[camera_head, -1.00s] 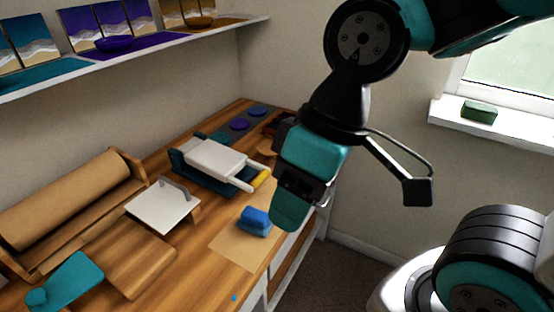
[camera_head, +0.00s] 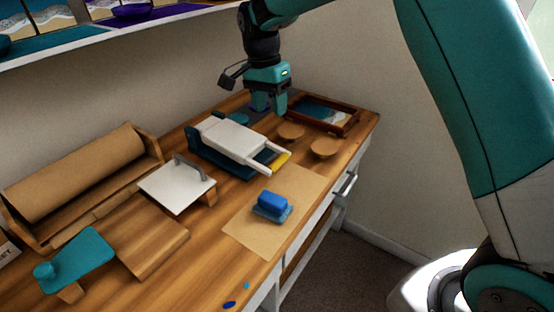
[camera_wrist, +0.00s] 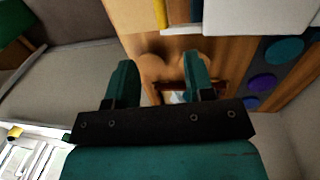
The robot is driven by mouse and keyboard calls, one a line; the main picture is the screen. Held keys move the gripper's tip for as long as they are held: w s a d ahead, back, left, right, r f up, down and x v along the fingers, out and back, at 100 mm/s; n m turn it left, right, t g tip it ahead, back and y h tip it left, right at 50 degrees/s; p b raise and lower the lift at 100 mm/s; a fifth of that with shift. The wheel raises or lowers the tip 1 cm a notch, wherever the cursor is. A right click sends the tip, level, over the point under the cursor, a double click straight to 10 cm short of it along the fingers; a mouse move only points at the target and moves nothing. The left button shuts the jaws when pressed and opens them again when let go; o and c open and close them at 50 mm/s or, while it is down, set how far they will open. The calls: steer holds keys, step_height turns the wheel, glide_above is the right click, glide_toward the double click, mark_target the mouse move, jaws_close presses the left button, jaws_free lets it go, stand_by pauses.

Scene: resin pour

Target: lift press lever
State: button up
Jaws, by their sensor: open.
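The press (camera_head: 232,137) stands on the wooden bench, with a white top plate over a dark teal base. Two pale arms extend from its right end, and a yellow bar (camera_head: 281,160), likely the lever's grip, shows low near their ends. In the wrist view, the white press (camera_wrist: 255,18) and the yellow bar (camera_wrist: 160,14) are cut off by the top edge. My gripper (camera_head: 268,108) is open and empty, pointing down above the bench behind the press, apart from it. Its two teal fingers (camera_wrist: 158,72) are spread in the wrist view.
A framed tray (camera_head: 325,113) and two round wooden discs (camera_head: 324,148) lie right of the press. A blue block (camera_head: 272,202) sits on brown paper (camera_head: 243,228) in front. A white plate with a handle (camera_head: 172,190) stands left. The shelf (camera_head: 100,32) overhangs behind.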

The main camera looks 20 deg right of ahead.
mark_target(278, 160)
steer(key=f, duration=0.5)
steer(key=s+f, duration=0.1)
steer(key=f, duration=0.4)
steer(key=d+f+p, duration=0.1)
steer(key=f, duration=0.4)
steer(key=shift+s+d+f, duration=0.1)
steer(key=shift+s+f, duration=0.2)
steer(key=shift+s, duration=0.05)
jaws_close()
steer(key=shift+r, duration=0.1)
